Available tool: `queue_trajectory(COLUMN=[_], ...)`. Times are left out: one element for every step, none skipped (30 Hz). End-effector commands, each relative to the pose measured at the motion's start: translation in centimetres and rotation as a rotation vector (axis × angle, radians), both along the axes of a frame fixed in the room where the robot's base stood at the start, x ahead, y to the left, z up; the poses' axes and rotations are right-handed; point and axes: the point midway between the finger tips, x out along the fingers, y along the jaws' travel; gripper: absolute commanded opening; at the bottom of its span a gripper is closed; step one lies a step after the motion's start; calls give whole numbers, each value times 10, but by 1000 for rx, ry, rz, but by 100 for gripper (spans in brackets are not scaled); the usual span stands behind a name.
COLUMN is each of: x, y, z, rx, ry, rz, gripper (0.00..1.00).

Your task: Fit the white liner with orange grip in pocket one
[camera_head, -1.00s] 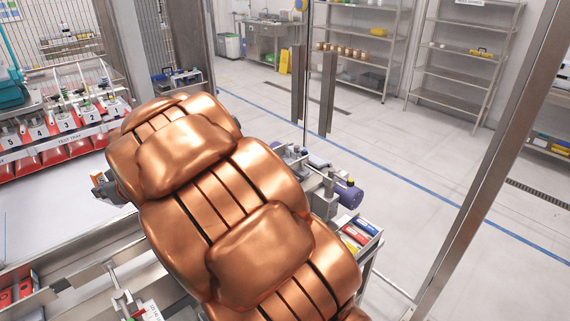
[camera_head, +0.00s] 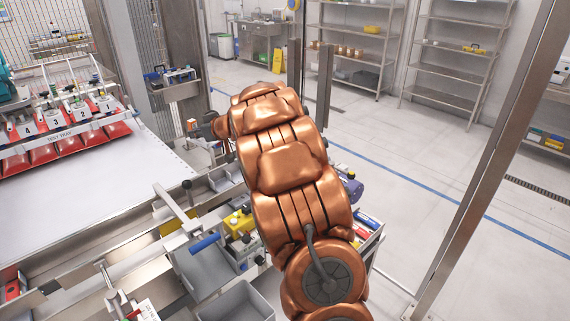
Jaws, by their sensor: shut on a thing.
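The test tray (camera_head: 62,136) stands at the left with numbered stations and red pockets. Pocket one (camera_head: 119,129) is at its right end, under the label 1. My gripper (camera_head: 203,128) is small in view beyond the end of my copper arm, right of the tray and apart from it. A small orange and white piece (camera_head: 192,124) shows at its fingertips and looks like the liner with orange grip. The fingers are shut on it. Their far side and most of the liner's shape are too small to make out.
A white flat surface (camera_head: 95,190) lies clear in front of the tray. A blue-handled lever (camera_head: 204,243), a yellow block (camera_head: 239,222) and a grey bin (camera_head: 240,303) stand near my arm. A wall-side shelf box (camera_head: 174,92) is behind the gripper.

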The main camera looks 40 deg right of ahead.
Motion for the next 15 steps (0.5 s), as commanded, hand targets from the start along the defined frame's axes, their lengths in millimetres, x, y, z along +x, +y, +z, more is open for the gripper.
queue_trajectory(x=[2,3,3,3,2,0,-2,-4,-8,-11,-14,-19,-23,-27,-32], y=[-28,-41,-59,-74,-88,-107,-121,-136,-155,-170,-184,-202,-216,-228,-242], z=[-9,-13,-16,-18,-23,-28,-30,-33,-40,-43,-45,-50,-54,-57,-60], rx=[1,1,-1,0,0,2,1,0,2,3,0,1,2,2,0], ry=[-2,-1,-2,-4,-2,-1,-4,-4,-2,-3,-4,-4,-2,-3,-3], rz=[-17,-25,-36,-45,-54,-67,-76,-86,-100,-111,-122,-137,-147,-158,-170], gripper=[0,0,0,0,0,0,0,0,0,0,0,0,0,0,0])
